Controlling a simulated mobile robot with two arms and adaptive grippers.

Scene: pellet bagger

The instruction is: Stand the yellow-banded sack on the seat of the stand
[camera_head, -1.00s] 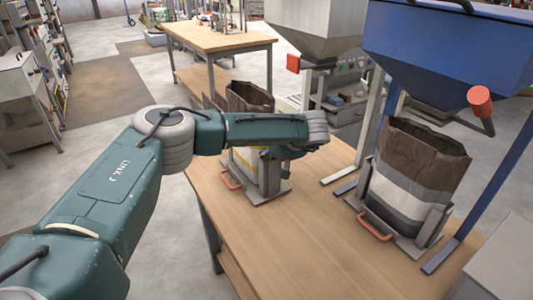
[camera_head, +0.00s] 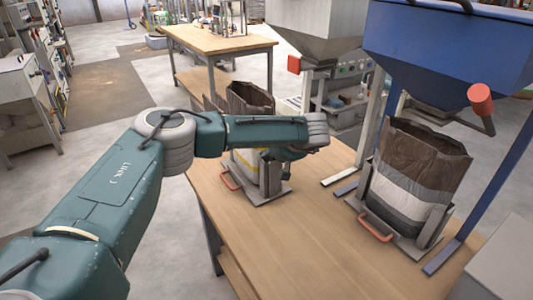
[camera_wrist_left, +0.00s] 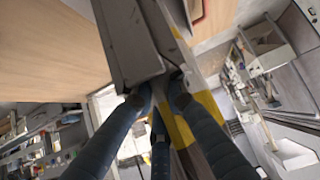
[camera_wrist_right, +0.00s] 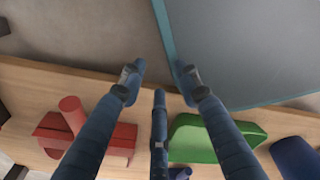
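The yellow-banded sack (camera_head: 246,158) has a dark brown top, a pale lower part and a yellow band. It is at the stand (camera_head: 262,198) on the wooden table, and my left arm hides its middle. I cannot tell whether its base rests on the seat. My right gripper (camera_wrist_right: 160,75) is open and empty.
A grey-banded sack (camera_head: 404,193) stands in a second stand (camera_head: 392,239) below a blue hopper (camera_head: 445,50). A grey hopper (camera_head: 318,25) is behind. The table front (camera_head: 285,250) is clear. Red (camera_wrist_right: 115,135) and green (camera_wrist_right: 215,138) objects lie below my right gripper.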

